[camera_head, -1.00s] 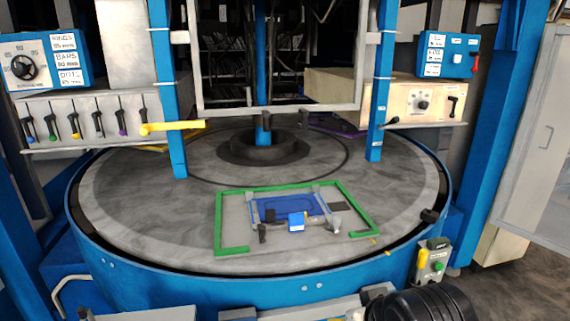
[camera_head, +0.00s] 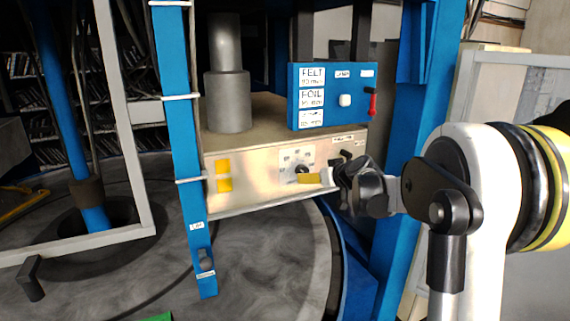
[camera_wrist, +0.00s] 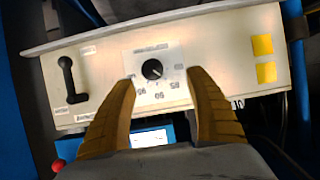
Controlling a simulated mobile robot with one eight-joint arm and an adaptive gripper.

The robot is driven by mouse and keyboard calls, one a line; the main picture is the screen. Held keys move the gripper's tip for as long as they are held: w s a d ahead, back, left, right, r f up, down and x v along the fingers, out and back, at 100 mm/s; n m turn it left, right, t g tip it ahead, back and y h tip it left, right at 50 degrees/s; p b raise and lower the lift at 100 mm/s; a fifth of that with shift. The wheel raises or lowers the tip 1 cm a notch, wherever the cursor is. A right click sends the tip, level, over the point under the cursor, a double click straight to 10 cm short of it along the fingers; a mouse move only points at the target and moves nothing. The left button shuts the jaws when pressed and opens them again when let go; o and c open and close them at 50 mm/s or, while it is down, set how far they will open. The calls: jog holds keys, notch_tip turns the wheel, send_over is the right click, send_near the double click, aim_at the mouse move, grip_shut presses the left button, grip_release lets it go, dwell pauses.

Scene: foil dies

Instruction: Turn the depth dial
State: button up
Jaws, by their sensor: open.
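A small black round dial (camera_wrist: 152,69) with a white pointer mark sits on a white scale plate on a cream panel (camera_wrist: 205,50). In the wrist view the scale numbers appear upside down, and the dial's name is too small to read. My gripper (camera_wrist: 162,76) is open, with its yellow-brown fingers apart on either side of the dial. I cannot tell whether they touch it. In the head view the dial (camera_head: 302,169) is just left of my gripper's yellow fingertip (camera_head: 314,178), which comes in from the right.
A blue label box (camera_head: 334,95) with a red lever stands above. A blue post (camera_head: 180,110) rises left of the panel, above the grey round table (camera_head: 250,260).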

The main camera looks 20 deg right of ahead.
aim_at(304, 172)
jog(key=x, duration=0.3)
jog(key=d+x, duration=0.1)
jog(key=x, duration=0.7)
jog(key=shift+w+d+r, duration=0.35)
jog(key=shift+d, duration=0.05)
jog(key=shift+r, duration=0.1)
jog(key=c, duration=1.2)
